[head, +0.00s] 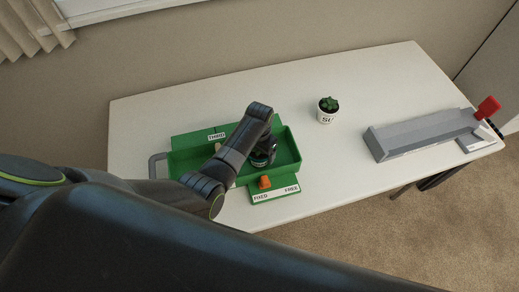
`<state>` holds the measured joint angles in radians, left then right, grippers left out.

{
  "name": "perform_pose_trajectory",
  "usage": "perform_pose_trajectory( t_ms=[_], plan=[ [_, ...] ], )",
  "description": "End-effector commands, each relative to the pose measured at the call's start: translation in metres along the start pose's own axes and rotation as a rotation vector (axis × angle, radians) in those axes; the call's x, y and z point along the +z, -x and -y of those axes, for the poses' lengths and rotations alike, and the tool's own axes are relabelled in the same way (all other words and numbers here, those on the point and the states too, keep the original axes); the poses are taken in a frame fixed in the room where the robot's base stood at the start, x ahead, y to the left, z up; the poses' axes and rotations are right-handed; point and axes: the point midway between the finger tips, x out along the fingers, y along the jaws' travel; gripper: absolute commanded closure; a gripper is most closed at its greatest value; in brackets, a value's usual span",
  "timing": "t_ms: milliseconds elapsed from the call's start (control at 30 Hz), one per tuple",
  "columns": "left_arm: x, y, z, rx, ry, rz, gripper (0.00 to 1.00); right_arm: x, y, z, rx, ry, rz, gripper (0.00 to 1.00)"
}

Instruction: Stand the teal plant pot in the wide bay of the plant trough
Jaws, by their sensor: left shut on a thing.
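The plant trough (287,148) is a long green open box on the white table, left of the middle. Pale bits near its middle, maybe a divider, are mostly covered by my arm. My left gripper (262,152) reaches down into the right part of the trough, its fingers largely hidden by my own wrist. It is shut on a dark pot with a little green on top (262,160), which I take for the teal plant pot. The pot is inside the trough walls; I cannot tell whether it touches the floor. My right gripper is not in view.
An orange knob (265,182) sits on a front plate marked FIXED and FREE (275,194). A THIRD label (217,136) is behind. A white pot with a succulent (327,115) stands beyond. A grey channel (420,134) with a red piece (487,107) lies right. The table between is clear.

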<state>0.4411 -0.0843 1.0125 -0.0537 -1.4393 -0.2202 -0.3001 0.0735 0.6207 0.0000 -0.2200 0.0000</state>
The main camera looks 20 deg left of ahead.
Motion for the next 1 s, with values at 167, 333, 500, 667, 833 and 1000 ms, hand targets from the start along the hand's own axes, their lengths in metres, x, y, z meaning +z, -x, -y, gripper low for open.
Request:
perform_pose_trajectory(
  t_ms=[167,333,500,667,833,1000],
  plan=[
    [0.000,-0.003,0.000,0.000,0.000,0.000,0.15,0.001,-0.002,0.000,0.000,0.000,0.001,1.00],
    [0.000,-0.003,0.000,0.000,0.000,0.000,0.00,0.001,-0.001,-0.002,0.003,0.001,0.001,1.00],
    [0.000,-0.002,0.000,0.000,0.000,0.000,0.00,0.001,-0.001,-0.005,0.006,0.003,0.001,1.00],
    [0.000,0.007,0.000,-0.001,0.000,-0.002,0.00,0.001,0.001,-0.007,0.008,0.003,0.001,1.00],
    [-0.001,0.029,0.000,-0.001,0.000,-0.003,0.00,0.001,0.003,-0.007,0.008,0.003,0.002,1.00],
    [-0.001,0.060,0.000,-0.001,0.000,-0.004,0.00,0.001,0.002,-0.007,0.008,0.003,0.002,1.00]
  ],
)
